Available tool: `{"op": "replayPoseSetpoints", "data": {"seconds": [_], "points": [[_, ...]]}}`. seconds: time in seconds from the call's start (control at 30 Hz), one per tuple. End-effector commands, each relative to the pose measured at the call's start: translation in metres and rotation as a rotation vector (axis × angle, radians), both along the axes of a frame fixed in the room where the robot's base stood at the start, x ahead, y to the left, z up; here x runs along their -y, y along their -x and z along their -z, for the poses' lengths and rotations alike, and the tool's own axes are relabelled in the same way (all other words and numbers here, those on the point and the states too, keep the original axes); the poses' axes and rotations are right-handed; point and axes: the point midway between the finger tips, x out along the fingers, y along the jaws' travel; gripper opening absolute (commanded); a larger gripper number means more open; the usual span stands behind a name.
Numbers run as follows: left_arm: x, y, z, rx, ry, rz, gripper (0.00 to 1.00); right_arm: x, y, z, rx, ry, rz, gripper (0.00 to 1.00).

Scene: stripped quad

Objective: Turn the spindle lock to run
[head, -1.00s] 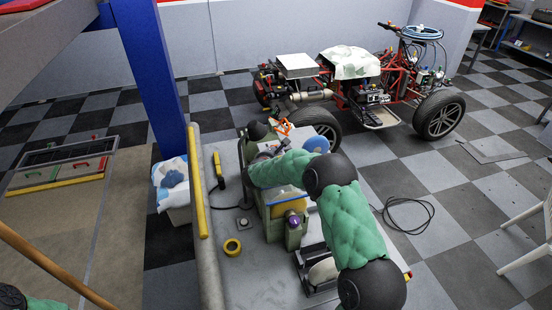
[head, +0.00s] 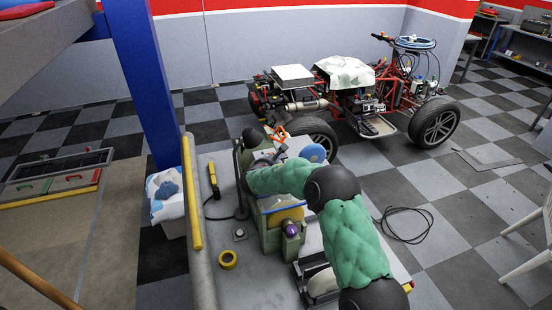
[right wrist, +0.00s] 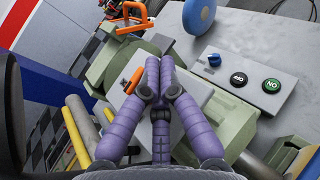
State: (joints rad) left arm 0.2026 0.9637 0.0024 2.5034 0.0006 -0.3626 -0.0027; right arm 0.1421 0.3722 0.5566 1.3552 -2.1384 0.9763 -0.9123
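The machine (head: 272,232) stands on the bench, grey-green, with a blue disc (head: 313,153) behind it and orange parts (head: 278,133) at its far end. In the right wrist view, an orange handle (right wrist: 133,80) lies just left of my right gripper (right wrist: 158,68). Its purple fingers come together at the tips, with nothing visible between them. A panel to the right has a blue knob (right wrist: 214,60), a black button (right wrist: 238,79) and a green button (right wrist: 271,85). I cannot tell which part is the spindle lock. In the head view my right arm hides its gripper. My left gripper is out of view.
A yellow tape roll (head: 228,259) and a yellow-black tool (head: 213,180) lie on the bench, left of the machine. A yellow rail (head: 192,195) edges the bench. A quad (head: 350,95) stands behind. A black cable (head: 408,225) lies on the floor at right.

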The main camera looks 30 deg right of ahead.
Motion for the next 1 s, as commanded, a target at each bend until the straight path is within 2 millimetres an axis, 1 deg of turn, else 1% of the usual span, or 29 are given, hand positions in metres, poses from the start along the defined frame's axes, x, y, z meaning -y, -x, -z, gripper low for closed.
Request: {"op": "replayPoseSetpoints", "data": {"seconds": [0.23, 0.37, 0.47, 0.73, 0.9, 1.0], "points": [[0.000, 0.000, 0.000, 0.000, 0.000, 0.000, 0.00, -0.001, 0.001, 0.000, 0.000, 0.000, 0.000, 0.00], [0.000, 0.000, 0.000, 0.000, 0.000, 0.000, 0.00, -0.009, 0.007, -0.004, 0.000, 0.000, -0.001, 0.00], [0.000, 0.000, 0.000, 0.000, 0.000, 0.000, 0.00, -0.021, 0.016, -0.009, 0.001, -0.001, -0.002, 0.00], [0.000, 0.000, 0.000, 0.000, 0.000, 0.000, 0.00, -0.061, 0.049, -0.025, 0.000, 0.000, -0.004, 0.00], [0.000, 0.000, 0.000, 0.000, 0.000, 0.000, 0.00, -0.079, 0.064, -0.033, 0.002, 0.000, -0.003, 0.00], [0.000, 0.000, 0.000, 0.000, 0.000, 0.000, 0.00, -0.085, 0.070, -0.034, 0.000, 0.000, -0.001, 0.00]]}}
